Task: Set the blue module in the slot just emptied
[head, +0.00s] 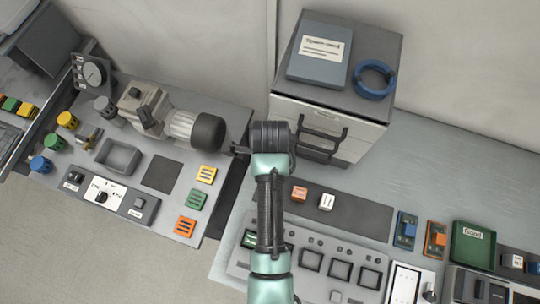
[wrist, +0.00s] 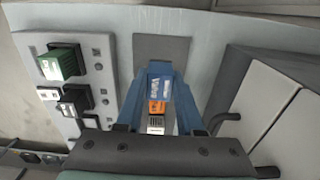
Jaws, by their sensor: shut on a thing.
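My gripper (wrist: 160,88) is shut on a blue module (wrist: 160,77) with white lettering, seen between the blue fingers in the wrist view. In the head view my gripper (head: 270,136) is beside the grey cabinet's front and the module is hidden. A pale slot panel (head: 285,255) lies at the lower middle, with several square slots. A green module (head: 249,239) sits at its left end; it also shows in the wrist view (wrist: 62,62). Dark open slots (head: 340,269) lie to its right. I cannot tell which slot was emptied last.
An orange cube (head: 300,193) and a white cube (head: 327,202) stand on a dark mat (head: 365,213) behind the panel. The grey cabinet (head: 360,115) with black handles is close to my gripper. A compressor (head: 180,125) stands on the left bench.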

